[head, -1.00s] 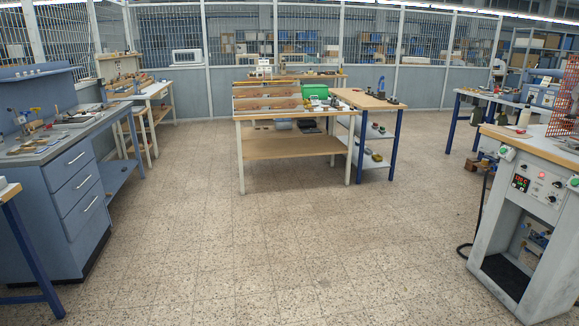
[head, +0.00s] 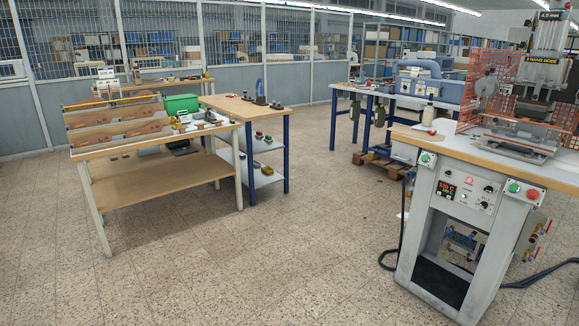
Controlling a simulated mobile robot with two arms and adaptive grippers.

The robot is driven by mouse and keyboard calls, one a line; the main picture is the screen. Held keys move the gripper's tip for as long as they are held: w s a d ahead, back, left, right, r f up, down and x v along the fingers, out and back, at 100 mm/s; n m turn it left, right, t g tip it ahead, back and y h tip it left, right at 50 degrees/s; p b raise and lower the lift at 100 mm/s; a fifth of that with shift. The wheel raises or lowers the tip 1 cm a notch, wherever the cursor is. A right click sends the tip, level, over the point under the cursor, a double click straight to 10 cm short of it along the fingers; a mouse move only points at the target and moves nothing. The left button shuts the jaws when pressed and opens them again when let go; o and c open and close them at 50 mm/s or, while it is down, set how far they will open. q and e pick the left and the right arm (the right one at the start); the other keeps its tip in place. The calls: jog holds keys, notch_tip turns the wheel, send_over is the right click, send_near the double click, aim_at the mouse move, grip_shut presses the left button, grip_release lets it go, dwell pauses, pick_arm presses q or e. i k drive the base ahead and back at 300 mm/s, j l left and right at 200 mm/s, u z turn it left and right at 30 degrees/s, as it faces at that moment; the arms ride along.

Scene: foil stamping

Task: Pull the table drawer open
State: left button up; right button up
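No table drawer can be made out in the current head view. The wooden-topped table with blue legs (head: 245,108) stands left of centre, with open shelves below its top. The cream-legged table (head: 155,189) beside it has an open lower shelf and racks of brown pieces on top. No drawer front shows clearly on either. Neither of my grippers is in view.
A foil stamping machine (head: 467,196) on a grey cabinet stands close at the right, with a black cable (head: 390,245) on the floor beside it. A pallet (head: 380,165) lies behind. The speckled floor (head: 290,250) in front is clear.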

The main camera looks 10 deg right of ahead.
aim_at(407, 153)
jog(key=i+l+z, duration=0.2)
jog(key=i+z, duration=0.15)
jog(key=i+l+z, duration=0.1)
jog(key=i+z, duration=0.6)
